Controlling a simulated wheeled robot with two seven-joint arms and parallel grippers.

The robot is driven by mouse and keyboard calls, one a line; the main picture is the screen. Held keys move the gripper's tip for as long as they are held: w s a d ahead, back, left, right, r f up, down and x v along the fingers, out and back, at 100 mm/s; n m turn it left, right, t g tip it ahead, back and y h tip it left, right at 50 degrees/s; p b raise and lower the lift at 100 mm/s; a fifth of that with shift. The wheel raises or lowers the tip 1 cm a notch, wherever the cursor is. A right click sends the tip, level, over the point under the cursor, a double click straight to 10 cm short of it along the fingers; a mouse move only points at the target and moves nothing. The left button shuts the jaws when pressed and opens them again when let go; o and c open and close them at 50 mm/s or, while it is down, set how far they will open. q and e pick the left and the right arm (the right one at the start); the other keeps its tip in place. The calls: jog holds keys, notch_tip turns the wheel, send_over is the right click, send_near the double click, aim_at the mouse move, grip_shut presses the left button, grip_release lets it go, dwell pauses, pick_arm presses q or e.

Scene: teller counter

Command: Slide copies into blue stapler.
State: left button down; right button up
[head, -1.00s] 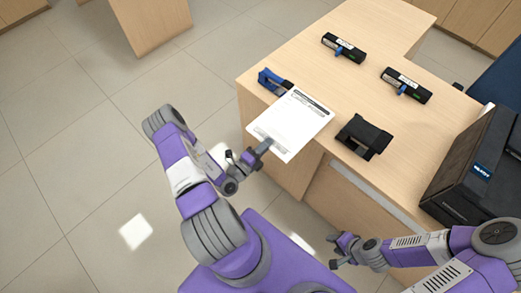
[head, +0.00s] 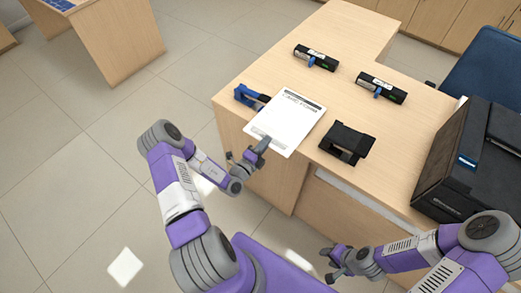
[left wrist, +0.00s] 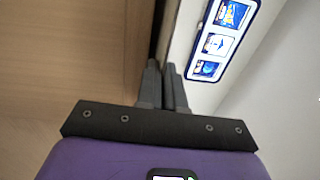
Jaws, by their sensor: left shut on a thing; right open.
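The copies (head: 287,115) are a white printed sheet or thin stack over the front of the wooden counter, with the near corner past its edge. My left gripper (head: 262,145) is shut on their near edge. The blue stapler (head: 246,95) lies at the counter's left corner, its black end close against the copies' left edge in the picture; I cannot tell whether they touch or overlap. In the left wrist view my left fingers (left wrist: 165,85) are close together; the gripped edge is not clear there. My right gripper (head: 330,264) is open and empty, low in front of the counter.
A black desk device (head: 346,141) stands right of the copies. Two black devices with blue tabs (head: 315,58) (head: 381,88) lie farther back. A large black printer (head: 470,165) fills the right. The counter between them is clear. A blue chair (head: 490,70) stands behind.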

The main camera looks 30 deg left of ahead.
aim_at(257, 136)
pick_arm(q)
jog(key=shift+w+a, duration=0.3)
jog(key=shift+a, duration=0.4)
jog(key=shift+w+a, duration=0.25)
jog(key=shift+a, duration=0.4)
jog(key=shift+a+f, duration=0.2)
jog(key=shift+a, duration=0.7)
jog(key=shift+f, duration=0.1)
jog(key=c, duration=1.2)
grip_release()
